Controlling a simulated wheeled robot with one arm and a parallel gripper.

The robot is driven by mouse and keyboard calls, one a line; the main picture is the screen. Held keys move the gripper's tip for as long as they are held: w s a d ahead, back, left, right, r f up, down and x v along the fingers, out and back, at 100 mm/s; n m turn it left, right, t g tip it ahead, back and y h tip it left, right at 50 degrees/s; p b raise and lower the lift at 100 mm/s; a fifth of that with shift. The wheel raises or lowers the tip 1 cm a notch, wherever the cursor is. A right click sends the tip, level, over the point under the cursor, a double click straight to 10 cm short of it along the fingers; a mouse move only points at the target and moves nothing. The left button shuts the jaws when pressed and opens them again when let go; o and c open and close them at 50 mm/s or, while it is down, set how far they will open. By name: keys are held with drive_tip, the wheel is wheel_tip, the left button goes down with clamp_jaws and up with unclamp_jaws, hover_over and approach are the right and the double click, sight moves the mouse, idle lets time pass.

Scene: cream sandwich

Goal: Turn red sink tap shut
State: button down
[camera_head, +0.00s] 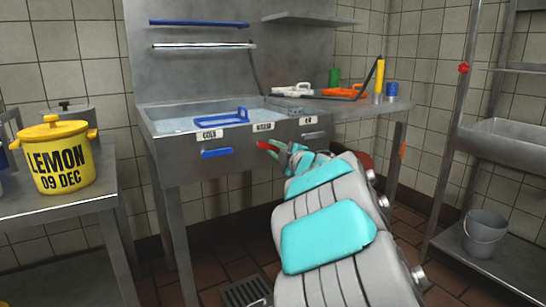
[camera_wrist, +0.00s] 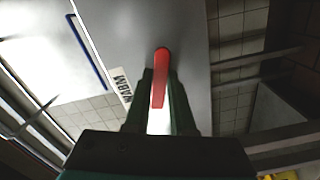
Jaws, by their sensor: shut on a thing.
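The red tap lever (camera_head: 265,146) is on the front panel of the steel sink, below the middle label. It also shows in the wrist view (camera_wrist: 161,62), running down between my fingers. My gripper (camera_head: 279,148) reaches the panel from the front right and is shut on the lever. The wrist view shows a dark finger of my gripper (camera_wrist: 161,98) on each side of it. My gripper hides part of the lever and its mount in the head view.
A blue lever (camera_head: 217,153) is left of the red one, under the COLD label (camera_head: 209,134). The sink basin (camera_head: 172,125) holds a blue rack (camera_head: 222,119). A yellow LEMON pot (camera_head: 60,157) stands on the left table. A bucket (camera_head: 484,233) sits on the right shelf.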

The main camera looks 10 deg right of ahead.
drive_tip(key=shift+r+n+b, duration=0.3)
drive_tip(key=shift+n+b, duration=0.05)
drive_tip(key=shift+n, duration=0.65)
drive_tip(key=shift+r+n+b, duration=0.3)
drive_tip(key=shift+n+b, duration=0.05)
drive_tip(key=shift+n, duration=0.65)
drive_tip(key=c, duration=0.8)
unclamp_jaws()
drive_tip(key=shift+o, duration=0.2)
drive_tip(key=shift+d, duration=0.1)
drive_tip(key=v, duration=0.7)
drive_tip(key=shift+s, duration=0.35)
drive_tip(key=shift+d+r, duration=0.1)
drive_tip(key=shift+r, duration=0.05)
